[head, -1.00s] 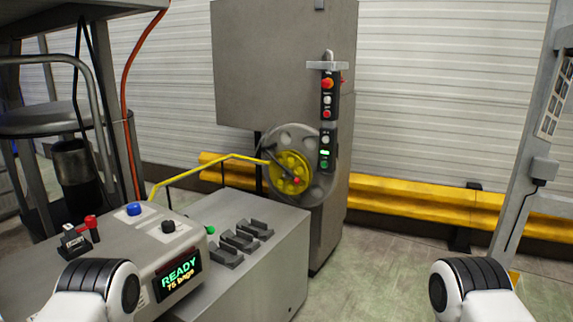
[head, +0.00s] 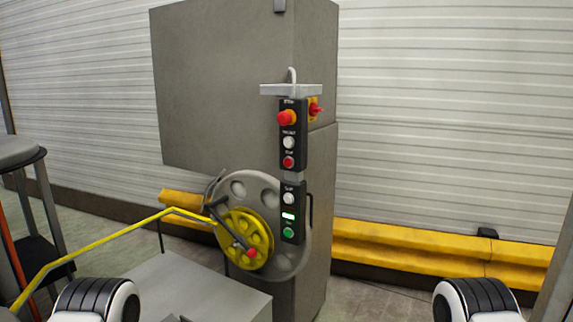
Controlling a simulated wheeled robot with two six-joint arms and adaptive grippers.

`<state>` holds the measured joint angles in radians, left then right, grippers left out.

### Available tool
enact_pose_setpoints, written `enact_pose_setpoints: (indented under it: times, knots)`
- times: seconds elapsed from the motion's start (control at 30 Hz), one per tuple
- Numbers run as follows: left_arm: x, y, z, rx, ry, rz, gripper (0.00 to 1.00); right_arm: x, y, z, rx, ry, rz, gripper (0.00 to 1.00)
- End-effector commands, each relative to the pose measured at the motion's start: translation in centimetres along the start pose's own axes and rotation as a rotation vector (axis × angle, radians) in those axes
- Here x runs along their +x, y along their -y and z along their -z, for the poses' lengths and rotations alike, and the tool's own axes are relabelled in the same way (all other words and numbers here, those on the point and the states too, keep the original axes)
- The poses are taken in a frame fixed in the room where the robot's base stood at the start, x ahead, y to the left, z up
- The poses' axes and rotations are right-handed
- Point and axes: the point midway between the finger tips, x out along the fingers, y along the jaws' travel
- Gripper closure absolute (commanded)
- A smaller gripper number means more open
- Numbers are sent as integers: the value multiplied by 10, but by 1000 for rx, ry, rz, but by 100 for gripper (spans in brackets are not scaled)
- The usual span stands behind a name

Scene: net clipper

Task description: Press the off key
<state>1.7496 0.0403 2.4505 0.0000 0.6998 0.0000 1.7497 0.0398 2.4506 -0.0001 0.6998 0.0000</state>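A black control panel (head: 293,135) is fixed upright on the front edge of the grey machine cabinet (head: 245,90). Its upper part has a red mushroom button (head: 287,118), a white button (head: 289,142) and a red button (head: 288,162). Its lower part has a white button (head: 289,198), a lit green indicator (head: 288,216) and a green button (head: 289,232). The small labels are too blurred to tell which is the off key. Neither gripper shows; only parts of my arms are at the bottom edge.
A grey wheel with a yellow hub (head: 246,240) sits left of the lower panel. A yellow rod (head: 100,245) runs left from it. A grey box top (head: 190,292) lies in front. A yellow barrier (head: 400,249) runs along the back wall. Floor right of the cabinet is clear.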

Motion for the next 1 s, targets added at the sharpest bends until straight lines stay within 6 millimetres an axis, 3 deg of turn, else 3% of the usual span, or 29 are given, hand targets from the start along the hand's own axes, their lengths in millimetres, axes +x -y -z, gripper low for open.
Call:
enact_pose_setpoints:
  times: [0.03,0.13,1.0]
  knots:
    - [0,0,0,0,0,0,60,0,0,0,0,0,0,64]
    - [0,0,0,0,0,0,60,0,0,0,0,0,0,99]
    - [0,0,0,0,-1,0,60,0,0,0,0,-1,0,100]
